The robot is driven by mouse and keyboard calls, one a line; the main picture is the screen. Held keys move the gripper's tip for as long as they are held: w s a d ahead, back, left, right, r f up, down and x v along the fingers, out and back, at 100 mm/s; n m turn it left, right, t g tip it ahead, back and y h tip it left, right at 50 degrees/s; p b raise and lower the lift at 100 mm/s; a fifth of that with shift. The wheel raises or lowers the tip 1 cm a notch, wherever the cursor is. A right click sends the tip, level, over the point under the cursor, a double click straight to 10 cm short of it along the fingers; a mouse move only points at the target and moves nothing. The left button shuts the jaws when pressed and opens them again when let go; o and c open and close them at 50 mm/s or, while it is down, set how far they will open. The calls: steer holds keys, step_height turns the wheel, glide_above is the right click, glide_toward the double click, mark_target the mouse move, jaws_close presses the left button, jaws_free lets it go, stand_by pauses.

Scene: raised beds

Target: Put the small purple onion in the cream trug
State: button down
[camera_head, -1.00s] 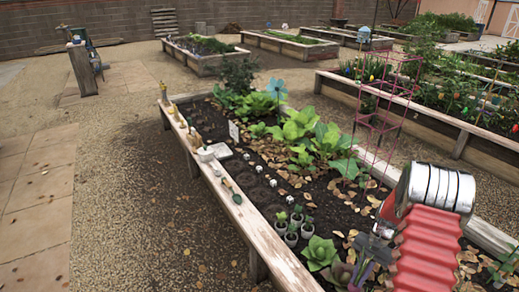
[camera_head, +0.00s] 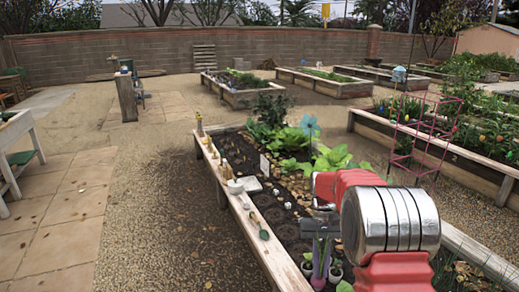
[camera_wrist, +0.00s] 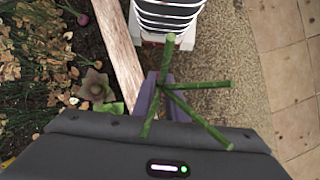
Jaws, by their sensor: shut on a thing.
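My gripper (camera_head: 320,262) hangs over the front part of the raised bed. Its purple fingers are shut on the small purple onion. In the wrist view the onion's green stalks (camera_wrist: 176,88) spread out between the fingers and in front of the camera. The bulb is hidden behind the stalks and fingers. I cannot make out the cream trug with certainty in either view.
The bed's wooden edge (camera_head: 262,255) carries a small green-handled tool (camera_head: 261,228) and a pale pot (camera_head: 235,187). A rosette plant (camera_wrist: 95,87) and a round purplish-pink vegetable (camera_wrist: 83,19) show on the soil. Gravel left of the bed is clear; a white table (camera_head: 14,127) stands far left.

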steer(key=a, duration=0.2)
steer(key=shift+w+a+r+n, duration=0.1)
steer(key=shift+a+r+n, duration=0.1)
steer(key=shift+a+n, duration=0.1)
steer(key=d, duration=0.7)
steer(key=shift+a, duration=0.1)
